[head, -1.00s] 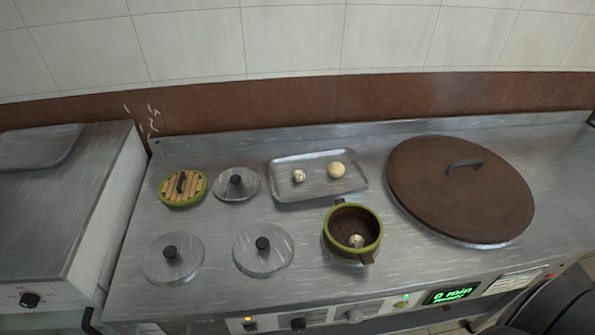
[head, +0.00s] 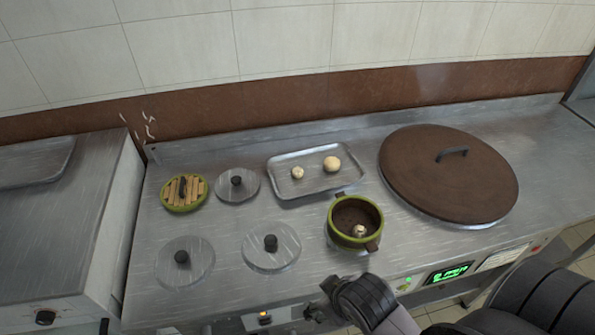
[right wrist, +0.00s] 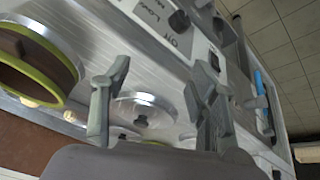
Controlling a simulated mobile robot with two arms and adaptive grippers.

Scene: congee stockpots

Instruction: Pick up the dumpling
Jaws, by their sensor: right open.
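A small pale dumpling (head: 297,172) lies on the left part of a metal tray (head: 285,192), beside a larger round bun (head: 331,163). Another small pale dumpling (head: 359,230) sits inside a brown pot with a green rim (head: 342,207). My right gripper (head: 322,297) is open and empty at the counter's front edge, in front of the pot and left of it. In the right wrist view its open fingers (right wrist: 160,72) show nothing between them, and the pot (right wrist: 70,62) is at the left. My left gripper is not in view.
A large brown lid (head: 420,180) covers the counter's right part. A control panel with a green display (head: 448,273) runs along the front.

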